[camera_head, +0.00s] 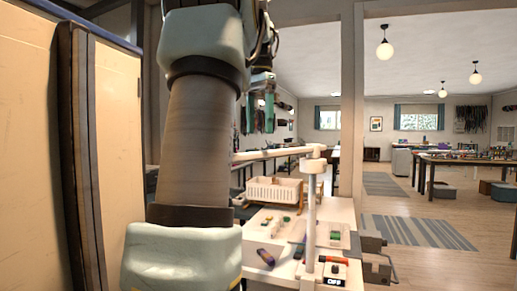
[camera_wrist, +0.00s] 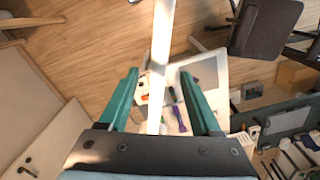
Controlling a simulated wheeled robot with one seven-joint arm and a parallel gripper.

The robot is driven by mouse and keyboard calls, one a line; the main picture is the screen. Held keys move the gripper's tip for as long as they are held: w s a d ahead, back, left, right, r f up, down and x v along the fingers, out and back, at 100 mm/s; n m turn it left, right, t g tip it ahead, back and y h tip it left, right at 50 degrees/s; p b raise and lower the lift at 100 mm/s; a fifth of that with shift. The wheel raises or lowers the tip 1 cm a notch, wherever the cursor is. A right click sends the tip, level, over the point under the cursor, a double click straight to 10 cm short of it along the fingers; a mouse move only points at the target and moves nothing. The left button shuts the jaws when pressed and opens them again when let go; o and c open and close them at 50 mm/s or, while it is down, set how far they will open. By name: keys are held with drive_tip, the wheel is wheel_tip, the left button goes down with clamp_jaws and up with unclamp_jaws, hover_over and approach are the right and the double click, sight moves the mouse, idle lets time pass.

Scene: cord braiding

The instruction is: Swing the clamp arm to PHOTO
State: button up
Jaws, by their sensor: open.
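The clamp arm (camera_head: 275,153) is a pale bar reaching left from the top of a white upright post (camera_head: 310,220). In the wrist view the clamp arm (camera_wrist: 160,55) runs as a long white bar between my two teal fingers. My gripper (camera_wrist: 158,72) is open, with a finger apart on each side of the bar. In the head view my gripper (camera_head: 261,128) points down, its fingertips showing above the bar; my arm covers much of the left side. I see no PHOTO label.
A white table (camera_head: 283,215) below holds a white basket (camera_head: 274,190), small coloured pieces and a purple-handled tool (camera_wrist: 179,119). A pale panel (camera_head: 112,150) stands close on the left. Open floor with striped rugs (camera_head: 415,232) lies to the right.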

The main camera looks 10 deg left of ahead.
wheel_tip(320, 180, down, 6)
drive_tip(key=shift+f, duration=0.1)
idle(0.4)
clamp_jaws()
idle(0.3)
idle(0.9)
